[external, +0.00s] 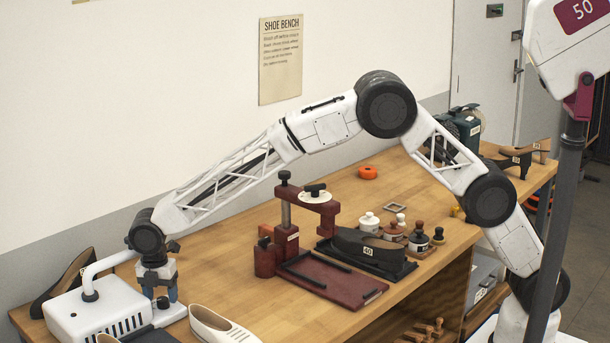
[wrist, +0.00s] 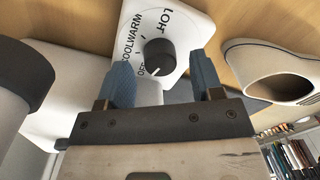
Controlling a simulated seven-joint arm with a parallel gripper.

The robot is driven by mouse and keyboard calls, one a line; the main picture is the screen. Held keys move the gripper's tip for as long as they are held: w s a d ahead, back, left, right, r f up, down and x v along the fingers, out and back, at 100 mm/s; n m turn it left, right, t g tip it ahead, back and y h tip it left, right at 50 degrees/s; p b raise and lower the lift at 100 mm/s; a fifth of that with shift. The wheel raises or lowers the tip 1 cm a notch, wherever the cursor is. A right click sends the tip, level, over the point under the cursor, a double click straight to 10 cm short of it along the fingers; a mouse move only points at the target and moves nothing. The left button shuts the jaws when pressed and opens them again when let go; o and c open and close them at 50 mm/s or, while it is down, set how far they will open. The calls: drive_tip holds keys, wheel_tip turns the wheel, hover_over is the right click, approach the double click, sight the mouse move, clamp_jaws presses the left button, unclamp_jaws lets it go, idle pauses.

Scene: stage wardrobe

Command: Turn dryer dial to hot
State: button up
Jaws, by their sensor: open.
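The shoe dryer (external: 98,312) is a white box with slots and a bent pipe, at the lower left of the external view. Its dial (wrist: 160,58) is a round black knob on a white plate (wrist: 190,28) marked OFF, COOL, WARM and HOT. The knob's white mark points toward OFF. My gripper (external: 161,293) is over the plate beside the box, pointing down. In the wrist view its blue fingers (wrist: 161,68) are open, one on each side of the knob, with visible gaps. The external view hides the knob behind the fingers.
A white shoe (external: 220,326) stands just right of the dial plate and also shows in the wrist view (wrist: 270,72). A dark shoe (external: 66,285) is behind the dryer. A dark red press (external: 330,280) stands farther right on the wooden bench (external: 235,270).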

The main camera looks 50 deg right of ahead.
drive_tip(key=shift+f, duration=0.6)
drive_tip(key=c, duration=0.9)
